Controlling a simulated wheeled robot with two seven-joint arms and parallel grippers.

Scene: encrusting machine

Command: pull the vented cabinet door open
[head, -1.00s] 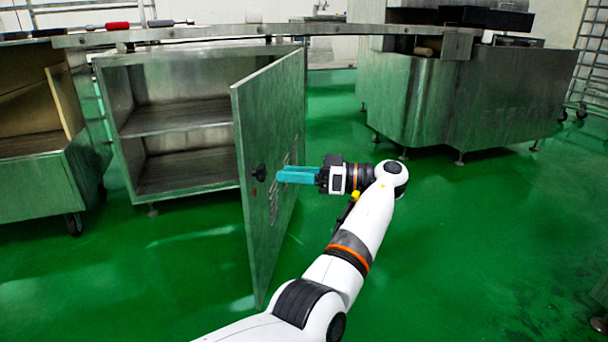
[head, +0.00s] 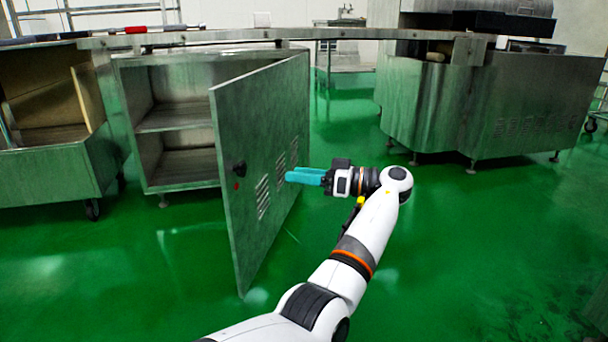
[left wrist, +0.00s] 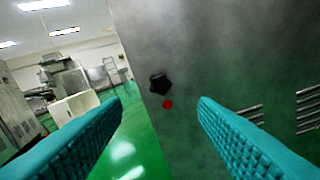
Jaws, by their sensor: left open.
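The vented metal door (head: 262,150) stands swung well open, hinged at the right side of the metal cabinet (head: 160,58). Its outer face carries louvre slots, a black knob (head: 239,168) and a small red dot below it. My left gripper (head: 288,176) is open with teal fingers, in front of the door's outer face and right of the knob. In the left wrist view the knob (left wrist: 160,84) and red dot show between the open fingers (left wrist: 160,108), with nothing held. Contact between fingers and door cannot be told. My right gripper is not in view.
The cabinet's two shelf spaces look empty. An open metal bin on casters (head: 50,165) stands left of it. A large metal machine (head: 500,110) stands at the back right, joined by a long beam (head: 290,38). Green floor is clear around the door.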

